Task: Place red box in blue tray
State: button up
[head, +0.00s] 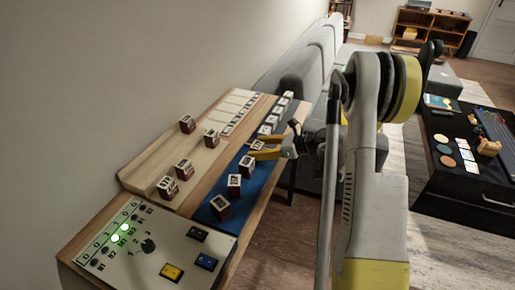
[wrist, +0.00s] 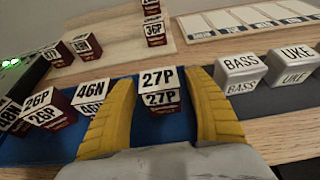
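Several dark red boxes with white labels stand in two groups. Some are on the blue tray (head: 262,180), including one marked 27P (wrist: 160,100), one marked 46N (wrist: 92,92) and one marked 26P (wrist: 42,105). Others stand on the pale wooden board (head: 150,172), including one marked 36P (wrist: 155,34) and a box at its near end (head: 167,187). My gripper (head: 258,147) is at the far end of the blue tray. In the wrist view its yellow fingers (wrist: 160,112) stand open on either side of the 27P box, with gaps visible at both sides.
A control panel (head: 160,245) with green lights and buttons fills the near end of the bench. A grey sofa (head: 300,65) is behind.

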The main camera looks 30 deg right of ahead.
jog(key=shift+s+d+r, duration=0.1)
jog(key=shift+r, duration=0.15)
jog(key=p+v, duration=0.5)
jog(key=v, duration=0.7)
jog(key=s+a+r+n+g+h, duration=0.1)
jog(key=a+r+n+g+h, duration=0.1)
jog(key=a+r+n, duration=0.5)
jog(key=s+a+r+n+g+h, duration=0.15)
jog(key=a+n, duration=0.25)
jog(key=a, duration=0.5)
jog(key=s+a+r+n+h, duration=0.2)
jog(key=s+a+n, duration=0.2)
jog(key=s+n, duration=0.4)
jog(key=s+a+r+n+h, duration=0.3)
jog(key=s+a+n, duration=0.2)
jog(key=s+n, duration=0.2)
jog(key=shift+s+n, duration=0.4)
jog(key=shift+n, duration=0.8)
jog(key=shift+a+f, duration=0.1)
jog(key=shift+a, duration=0.05)
